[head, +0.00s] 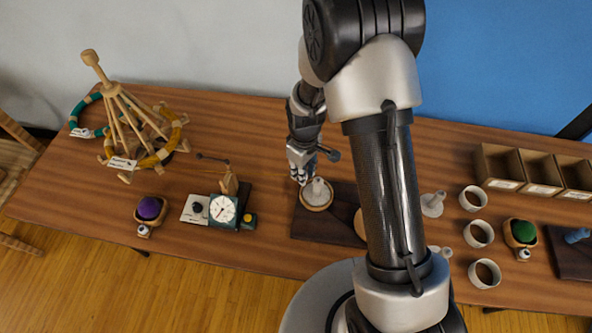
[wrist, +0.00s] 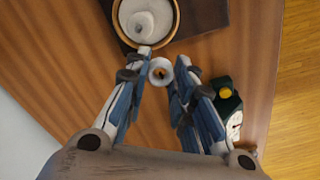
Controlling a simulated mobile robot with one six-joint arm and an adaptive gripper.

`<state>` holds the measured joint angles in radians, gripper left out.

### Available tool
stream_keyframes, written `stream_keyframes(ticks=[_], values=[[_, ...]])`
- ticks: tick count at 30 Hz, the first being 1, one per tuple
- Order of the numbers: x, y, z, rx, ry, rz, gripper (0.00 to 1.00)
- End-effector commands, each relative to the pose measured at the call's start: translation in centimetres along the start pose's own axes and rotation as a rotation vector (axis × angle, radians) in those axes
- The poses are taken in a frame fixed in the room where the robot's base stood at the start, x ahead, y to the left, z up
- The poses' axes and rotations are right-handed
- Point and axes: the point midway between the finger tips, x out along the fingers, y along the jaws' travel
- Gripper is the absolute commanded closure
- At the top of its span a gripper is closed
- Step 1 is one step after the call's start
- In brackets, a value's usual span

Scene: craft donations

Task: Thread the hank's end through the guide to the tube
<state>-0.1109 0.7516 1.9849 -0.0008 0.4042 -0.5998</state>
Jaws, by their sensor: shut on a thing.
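A thin dark arm (head: 212,158), possibly the guide, reaches left beside the dial device. I cannot tell which thing is the tube. My gripper (head: 299,178) is above the table, close to a white cone-like piece (head: 319,189) in a round wooden dish. In the wrist view, my gripper (wrist: 158,84) is shut on a small white round piece (wrist: 160,71) with a dark centre. The cone-like piece (wrist: 146,24) is just beyond it.
The dial device (head: 223,209) stands left of a dark board (head: 330,228). A purple ball (head: 150,208) sits in a holder at the left. White rings (head: 479,233), a green ball (head: 522,231) and a wooden compartment box (head: 500,166) are at the right. Table left of my gripper is partly clear.

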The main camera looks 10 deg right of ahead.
Motion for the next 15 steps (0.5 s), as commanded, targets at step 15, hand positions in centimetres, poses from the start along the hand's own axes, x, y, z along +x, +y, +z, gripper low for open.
stream_keyframes(ticks=[15], values=[[-0.7,2.5,2.7,0.002,0.000,0.000,0.84]])
